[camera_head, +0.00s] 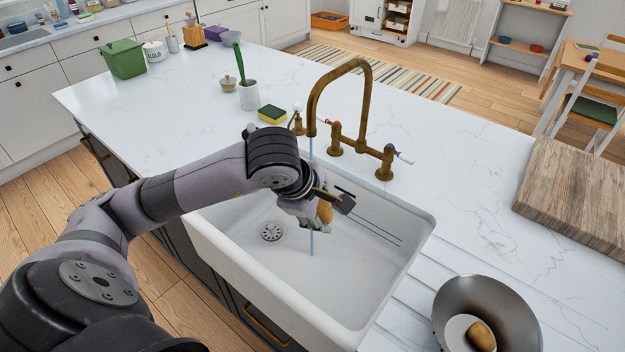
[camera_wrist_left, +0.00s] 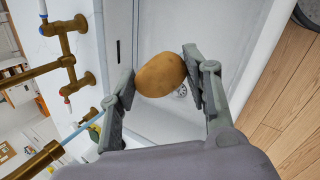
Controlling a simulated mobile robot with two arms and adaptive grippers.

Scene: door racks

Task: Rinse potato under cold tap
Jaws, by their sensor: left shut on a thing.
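My left gripper (camera_head: 328,208) is over the white sink (camera_head: 290,292), shut on a brown potato (camera_head: 325,212). In the left wrist view the potato (camera_wrist_left: 161,74) sits between the two fingers of the gripper (camera_wrist_left: 162,80). A brass tap (camera_head: 340,95) arches over the sink's back edge, with a red-marked and a blue-marked handle (camera_head: 389,152). A thin blue stream of water (camera_head: 311,240) falls from the spout into the sink. It passes close to the gripper; I cannot tell whether it touches the potato. My right gripper is not in view.
A metal bowl (camera_head: 508,312) at the lower right holds a white dish and another potato (camera_head: 482,336). A wooden board (camera_head: 580,195) lies on the right. A sponge (camera_head: 272,114), a white cup with a green brush (camera_head: 249,95) and a green bin (camera_head: 124,59) stand at left.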

